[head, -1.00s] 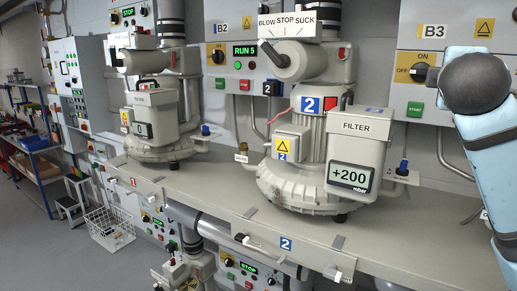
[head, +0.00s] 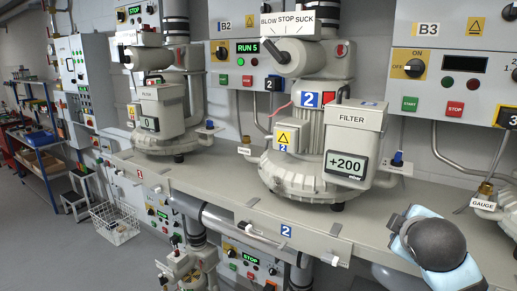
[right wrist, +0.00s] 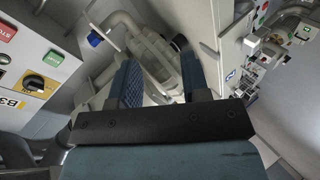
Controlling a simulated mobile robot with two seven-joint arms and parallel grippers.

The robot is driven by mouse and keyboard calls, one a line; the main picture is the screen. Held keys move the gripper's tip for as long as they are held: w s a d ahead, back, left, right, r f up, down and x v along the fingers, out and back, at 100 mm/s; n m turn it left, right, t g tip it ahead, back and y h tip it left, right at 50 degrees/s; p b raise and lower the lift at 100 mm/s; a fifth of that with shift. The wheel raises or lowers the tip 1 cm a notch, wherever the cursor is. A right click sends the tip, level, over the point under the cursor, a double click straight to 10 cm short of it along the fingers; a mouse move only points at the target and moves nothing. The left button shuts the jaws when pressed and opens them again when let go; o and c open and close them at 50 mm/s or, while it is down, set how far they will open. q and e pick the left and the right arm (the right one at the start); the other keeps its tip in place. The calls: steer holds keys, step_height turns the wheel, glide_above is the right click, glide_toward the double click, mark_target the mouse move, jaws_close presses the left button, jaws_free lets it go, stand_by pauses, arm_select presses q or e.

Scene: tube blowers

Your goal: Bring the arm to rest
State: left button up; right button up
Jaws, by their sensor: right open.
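My right arm (head: 432,240), with light blue links and a dark grey round joint, is low at the right of the head view, in front of the bench edge. My right gripper (right wrist: 163,78) shows in the right wrist view. Its two dark blue ribbed fingers stand apart with nothing held between them. Pipes and a blue knob lie beyond the fingers. My left arm and gripper are not in view.
Blower 2 (head: 305,160) stands on the grey bench (head: 215,187); its meter (head: 346,167) reads +200 and its panel reads RUN 5. The B3 panel (head: 455,85) is on the wall above my arm. A brass gauge fitting (head: 485,192) is beside the arm.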

steer(key=s+a+f+m+g+y, duration=0.1)
steer(key=s+f+m+g, duration=0.1)
steer(key=s+f, duration=0.55)
steer(key=s+a+f+m+g+y, duration=0.15)
steer(key=s+f, duration=0.25)
steer(key=f, duration=0.6)
steer(key=s+a+f+m+g+y, duration=0.1)
steer(key=s+f+m+g, duration=0.1)
steer(key=s+f, duration=0.5)
steer(key=s+f+m+g+y, duration=0.1)
steer(key=s+f+m+g, duration=0.25)
steer(key=s, duration=0.75)
steer(key=w+a+f+n+t+y, duration=0.1)
steer(key=w+a+f+t, duration=0.2)
steer(key=f, duration=0.3)
steer(key=w+a+f+n+t+y, duration=0.1)
steer(key=w+a+f+t, duration=0.2)
steer(key=f+t, duration=0.2)
step_height(320, 180, down, 2)
steer(key=shift+a+f, duration=0.2)
steer(key=shift+a, duration=0.1)
steer(key=shift+y, duration=0.25)
